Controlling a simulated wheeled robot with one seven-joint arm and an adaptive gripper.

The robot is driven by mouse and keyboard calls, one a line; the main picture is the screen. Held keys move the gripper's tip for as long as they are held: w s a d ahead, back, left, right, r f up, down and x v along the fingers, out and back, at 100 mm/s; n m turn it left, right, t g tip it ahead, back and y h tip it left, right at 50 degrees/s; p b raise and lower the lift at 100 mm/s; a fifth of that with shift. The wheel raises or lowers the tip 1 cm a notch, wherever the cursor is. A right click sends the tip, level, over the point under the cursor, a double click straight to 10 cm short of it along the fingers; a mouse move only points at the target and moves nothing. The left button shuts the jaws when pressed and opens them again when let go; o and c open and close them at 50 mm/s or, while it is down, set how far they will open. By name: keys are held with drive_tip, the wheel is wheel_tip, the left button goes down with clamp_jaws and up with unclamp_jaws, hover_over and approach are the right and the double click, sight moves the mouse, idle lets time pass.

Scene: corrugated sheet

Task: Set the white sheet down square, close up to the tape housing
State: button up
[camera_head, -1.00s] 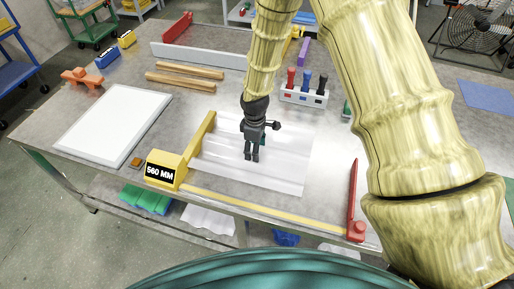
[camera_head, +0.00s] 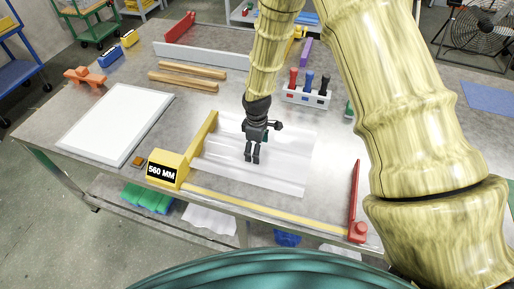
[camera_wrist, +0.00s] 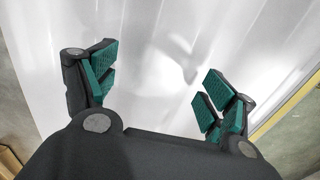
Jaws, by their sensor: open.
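The white corrugated sheet (camera_head: 283,172) lies on the grey table, its ridges running roughly left to right. Its left edge lies along the yellow bar of the tape housing (camera_head: 168,169), which is marked 560 MM; a small gap there cannot be ruled out. Its front edge lies just behind the yellow tape strip (camera_head: 265,213) and looks about parallel to it. My gripper (camera_head: 252,158) is open and empty over the middle of the sheet. In the wrist view my gripper (camera_wrist: 165,90) has its green pads wide apart above the white sheet (camera_wrist: 165,65), holding nothing.
A red arm (camera_head: 353,200) stands at the tape's right end. A white framed panel (camera_head: 115,124) lies at left. Wooden strips (camera_head: 185,80) and a rack of coloured-handled tools (camera_head: 306,94) are behind.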

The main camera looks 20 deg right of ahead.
wheel_tip(320, 180, up, 12)
idle(0.6)
idle(0.5)
